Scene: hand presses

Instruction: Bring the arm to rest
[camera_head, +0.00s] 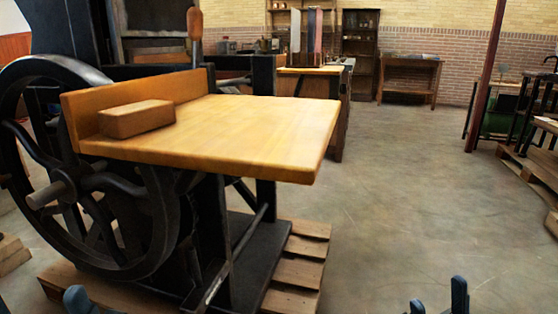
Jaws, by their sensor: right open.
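My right gripper (438,301) is at the bottom edge, right of centre. Its two dark fingertips stand apart with bare floor between them, so it is open and empty. The rest of it is below the picture. A blue-grey fingertip of my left gripper (76,298) shows at the bottom left, in front of the press's wooden base. Too little of it is in view to tell how its jaws stand. Neither gripper touches anything that I can see.
A hand press with a black flywheel (155,225) and a wooden table (250,125) fills the left. A wooden block (137,118) lies on that table. A pallet (300,260) is under the press. The concrete floor (430,190) is clear at centre right; another pallet (535,165) is far right.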

